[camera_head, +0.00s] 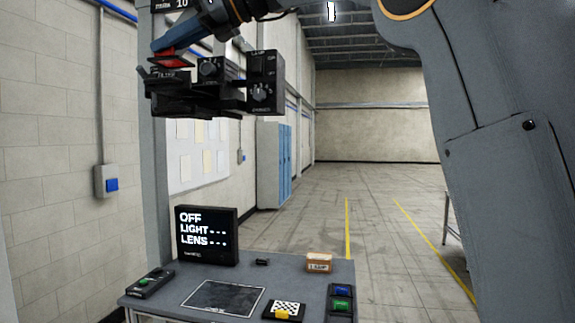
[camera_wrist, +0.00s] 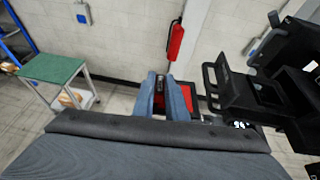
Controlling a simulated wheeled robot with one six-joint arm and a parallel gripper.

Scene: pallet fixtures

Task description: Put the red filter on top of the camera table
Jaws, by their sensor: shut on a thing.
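The red filter (camera_head: 172,62), a small red plate with a dark frame, is at the upper left of the head view. My gripper (camera_head: 163,52) is shut on it, just above the left end of a black knobbed camera fixture (camera_head: 263,68). I cannot tell whether the filter touches the fixture. In the wrist view my gripper (camera_wrist: 167,98) has its blue-grey fingers close together, with part of the red filter (camera_wrist: 189,92) showing beside them. The grey table (camera_head: 307,284) stands below, well apart from my gripper.
The table bears a screen (camera_head: 206,236) reading OFF, a checkered card (camera_head: 287,308), a lamp box (camera_head: 319,263), a rack with blue and green pieces (camera_head: 342,291) and a button box (camera_head: 150,283). A green-topped cart (camera_wrist: 55,68) stands left in the wrist view.

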